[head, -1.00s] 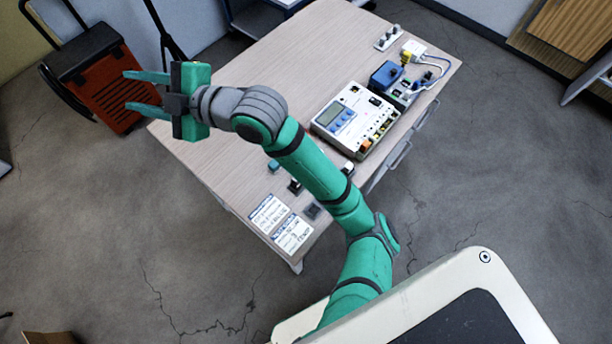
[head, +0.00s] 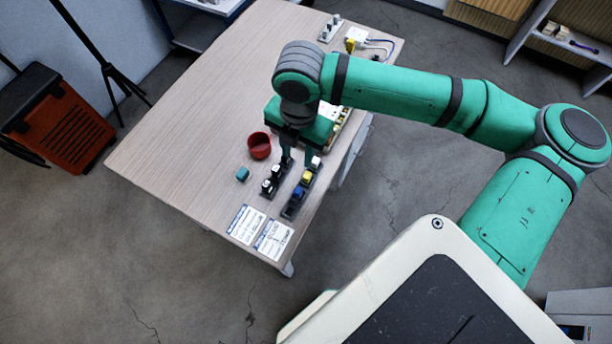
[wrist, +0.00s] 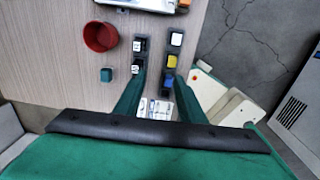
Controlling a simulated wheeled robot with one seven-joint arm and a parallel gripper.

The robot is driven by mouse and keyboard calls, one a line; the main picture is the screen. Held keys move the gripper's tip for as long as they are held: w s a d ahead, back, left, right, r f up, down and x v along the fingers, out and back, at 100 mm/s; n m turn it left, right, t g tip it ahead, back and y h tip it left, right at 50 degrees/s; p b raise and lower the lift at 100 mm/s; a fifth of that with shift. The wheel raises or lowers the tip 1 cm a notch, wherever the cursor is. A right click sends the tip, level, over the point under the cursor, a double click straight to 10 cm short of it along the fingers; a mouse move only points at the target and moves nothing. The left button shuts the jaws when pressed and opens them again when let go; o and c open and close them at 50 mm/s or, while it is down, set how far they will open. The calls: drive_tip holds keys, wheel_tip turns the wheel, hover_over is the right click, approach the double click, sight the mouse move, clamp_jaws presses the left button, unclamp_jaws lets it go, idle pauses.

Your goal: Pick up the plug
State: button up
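No piece is clearly identifiable as the plug. The candidates are small blocks in two dark racks on the table. The left rack holds white-topped black blocks (head: 267,185), also in the wrist view (wrist: 137,67). The right rack holds a white block (wrist: 177,39), a yellow block (head: 307,177) and a blue block (head: 298,192). My gripper (head: 299,158) points down over the far end of the racks, open.
A red cup (head: 259,146) and a small teal cube (head: 242,174) stand left of the racks. Printed cards (head: 246,224) lie at the near edge. A device (wrist: 140,4), partly hidden by my arm in the head view, stands beyond. The table's left side is clear.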

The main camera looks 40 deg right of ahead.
drive_tip(key=s+d, duration=0.1)
hover_over(307, 175)
drive_tip(key=shift+g, duration=0.3)
drive_tip(key=f, duration=0.5)
drive_tip(key=shift+w+a+f, duration=0.1)
drive_tip(key=shift+w+f, duration=0.1)
drive_tip(key=shift+f, duration=0.1)
drive_tip(key=shift+s+f, duration=0.2)
drive_tip(key=shift+f, duration=2.45)
drive_tip(key=shift+c, duration=0.2)
clamp_jaws()
